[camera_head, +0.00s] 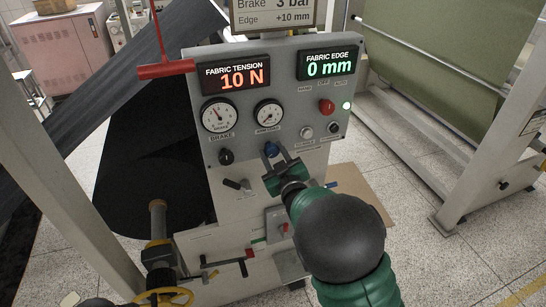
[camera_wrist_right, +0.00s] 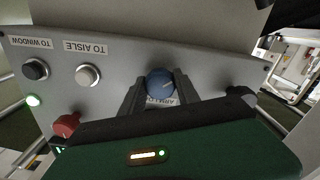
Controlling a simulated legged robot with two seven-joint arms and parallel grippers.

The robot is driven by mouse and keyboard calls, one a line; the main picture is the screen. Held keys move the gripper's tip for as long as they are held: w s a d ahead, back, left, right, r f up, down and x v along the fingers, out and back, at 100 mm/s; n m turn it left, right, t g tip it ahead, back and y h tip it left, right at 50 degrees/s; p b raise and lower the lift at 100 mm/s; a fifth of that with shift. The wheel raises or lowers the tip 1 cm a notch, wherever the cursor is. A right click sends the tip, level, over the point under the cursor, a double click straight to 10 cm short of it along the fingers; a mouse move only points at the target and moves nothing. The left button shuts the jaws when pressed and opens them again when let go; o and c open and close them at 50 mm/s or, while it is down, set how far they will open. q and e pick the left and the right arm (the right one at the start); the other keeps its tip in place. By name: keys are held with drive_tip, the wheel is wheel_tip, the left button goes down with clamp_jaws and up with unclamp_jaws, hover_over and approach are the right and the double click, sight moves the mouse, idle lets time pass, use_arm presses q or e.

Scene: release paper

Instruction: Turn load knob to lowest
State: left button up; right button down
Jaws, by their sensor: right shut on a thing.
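The load knob is a blue round knob (camera_head: 271,149) below the right-hand gauge on the grey control panel (camera_head: 245,152). In the right wrist view the blue knob (camera_wrist_right: 160,80) has a pale pointer mark, and a partly covered label below it begins "ARM LO". My right gripper (camera_head: 274,157) reaches the panel from the lower right. Its two dark fingers (camera_wrist_right: 159,90) stand on either side of the knob and are shut on it. My left gripper is not clearly in view.
Two dial gauges (camera_head: 268,114) sit above the knobs, with a black knob (camera_head: 226,157) to the left. A red handle (camera_head: 166,69) juts out at upper left.

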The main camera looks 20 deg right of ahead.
drive_tip(key=shift+f+n, duration=0.15)
drive_tip(key=shift+n, duration=0.45)
drive_tip(key=shift+b, duration=0.3)
drive_tip(key=c, duration=1.1)
unclamp_jaws()
drive_tip(key=shift+c, duration=0.2)
drive_tip(key=shift+o, duration=1.2)
drive_tip(key=shift+w, duration=0.25)
drive_tip(key=shift+s, duration=0.1)
